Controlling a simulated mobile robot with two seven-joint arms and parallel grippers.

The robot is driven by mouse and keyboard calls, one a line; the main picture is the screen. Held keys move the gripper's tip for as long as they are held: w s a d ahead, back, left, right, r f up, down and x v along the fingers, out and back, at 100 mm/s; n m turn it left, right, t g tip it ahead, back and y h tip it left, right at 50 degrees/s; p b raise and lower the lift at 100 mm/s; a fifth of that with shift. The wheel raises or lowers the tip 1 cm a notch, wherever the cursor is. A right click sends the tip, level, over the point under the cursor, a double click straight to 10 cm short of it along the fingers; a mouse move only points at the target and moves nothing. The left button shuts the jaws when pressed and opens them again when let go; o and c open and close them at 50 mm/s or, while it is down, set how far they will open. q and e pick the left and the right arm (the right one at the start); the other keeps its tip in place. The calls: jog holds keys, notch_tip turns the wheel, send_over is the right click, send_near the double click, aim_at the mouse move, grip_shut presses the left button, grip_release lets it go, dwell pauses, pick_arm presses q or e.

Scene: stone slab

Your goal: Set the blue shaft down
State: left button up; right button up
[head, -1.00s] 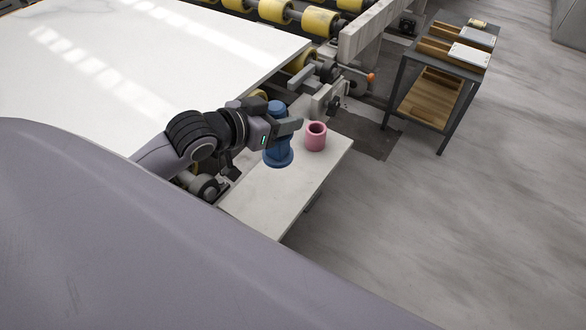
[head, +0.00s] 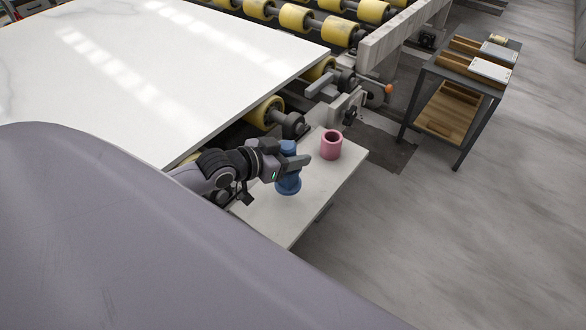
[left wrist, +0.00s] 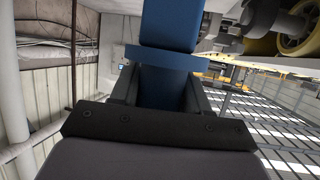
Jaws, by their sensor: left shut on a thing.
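The blue shaft (head: 288,184) is upright in the head view, with a wide flanged base, over the small pale slab. My left gripper (head: 291,163) is shut on its upper part. I cannot tell whether its base touches the slab or hangs just above it. In the left wrist view the blue shaft (left wrist: 172,25) stands between the two dark fingers (left wrist: 160,88). The fingers hide part of it. My right gripper is not in view.
A pink hollow cylinder (head: 331,145) stands on the small pale slab (head: 275,226), just right of the shaft. A large white slab (head: 190,60) on yellow rollers (head: 297,17) lies to the left. A dark cart (head: 462,72) stands at right on open floor.

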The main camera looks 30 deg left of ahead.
pick_arm(q)
jog(key=shift+f+b, duration=0.35)
jog(key=shift+f, duration=2.05)
jog(key=o, duration=1.3)
jog(key=shift+f, duration=0.15)
jog(key=p+v, duration=0.2)
jog(key=v, duration=1)
jog(key=s+d+f, duration=0.3)
jog(key=d, duration=0.1)
jog(key=s+d+f+n+g+y, duration=0.1)
jog(key=s+d+f, duration=0.1)
jog(key=d+f, duration=0.2)
jog(key=s+d+f+g+y, duration=0.1)
jog(key=s+d+f, duration=0.2)
jog(key=d+f, duration=0.1)
jog(key=shift+s+d+n, duration=0.25)
jog(key=shift+s+n, duration=0.05)
